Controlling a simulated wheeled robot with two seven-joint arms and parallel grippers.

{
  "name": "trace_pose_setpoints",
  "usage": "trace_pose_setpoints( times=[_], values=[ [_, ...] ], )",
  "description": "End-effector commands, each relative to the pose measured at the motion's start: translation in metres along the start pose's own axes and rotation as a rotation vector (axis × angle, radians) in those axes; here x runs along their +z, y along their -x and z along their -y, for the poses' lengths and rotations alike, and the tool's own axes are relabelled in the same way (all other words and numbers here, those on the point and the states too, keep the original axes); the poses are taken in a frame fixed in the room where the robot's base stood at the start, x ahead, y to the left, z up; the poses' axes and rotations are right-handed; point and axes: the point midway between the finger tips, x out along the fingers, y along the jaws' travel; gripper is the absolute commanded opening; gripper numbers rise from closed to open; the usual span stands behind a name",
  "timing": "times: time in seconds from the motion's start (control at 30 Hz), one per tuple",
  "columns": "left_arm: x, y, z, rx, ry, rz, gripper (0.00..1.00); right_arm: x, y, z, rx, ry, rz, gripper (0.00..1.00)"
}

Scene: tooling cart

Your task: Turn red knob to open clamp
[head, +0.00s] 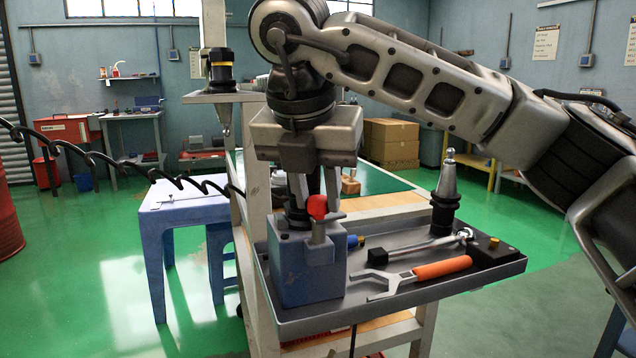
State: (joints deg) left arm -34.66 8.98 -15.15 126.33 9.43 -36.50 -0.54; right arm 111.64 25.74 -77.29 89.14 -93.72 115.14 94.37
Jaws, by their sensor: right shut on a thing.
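The red knob (317,207) sits on a short grey stem on the blue clamp block (308,270), at the left end of the grey tray. My right gripper (316,200) reaches down from above. Its fingers are on either side of the knob and shut on it. A dark, round part stands on the block just left of the knob, partly covered by the gripper. My left gripper is not in view.
On the tray (400,298) lie an orange-handled wrench (440,268) and a black-headed metal tool (415,248). A tool holder (446,195) stands upright at the back. A blue table (185,208) is at left. A coiled black cable hangs left.

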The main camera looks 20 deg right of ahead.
Motion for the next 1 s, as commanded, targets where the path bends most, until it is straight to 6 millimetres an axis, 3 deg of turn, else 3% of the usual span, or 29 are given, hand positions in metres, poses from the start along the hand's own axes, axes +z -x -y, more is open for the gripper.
trace_pose_setpoints(
  times=[0.7, 0.73, 0.8, 1.0],
  values=[
    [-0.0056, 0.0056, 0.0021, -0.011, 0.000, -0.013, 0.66, 0.0004, 0.0002, -0.0007, -0.029, -0.075, -0.001, 0.04],
    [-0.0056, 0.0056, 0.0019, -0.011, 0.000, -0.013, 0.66, 0.0004, 0.0002, -0.0006, -0.029, -0.075, -0.001, 0.29],
    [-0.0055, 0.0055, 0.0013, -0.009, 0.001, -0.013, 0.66, 0.0004, 0.0002, -0.0006, -0.029, -0.074, -0.001, 0.48],
    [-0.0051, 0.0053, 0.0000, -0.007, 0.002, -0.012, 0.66, 0.0003, 0.0000, -0.0006, -0.029, -0.073, -0.001, 0.48]
  ],
)
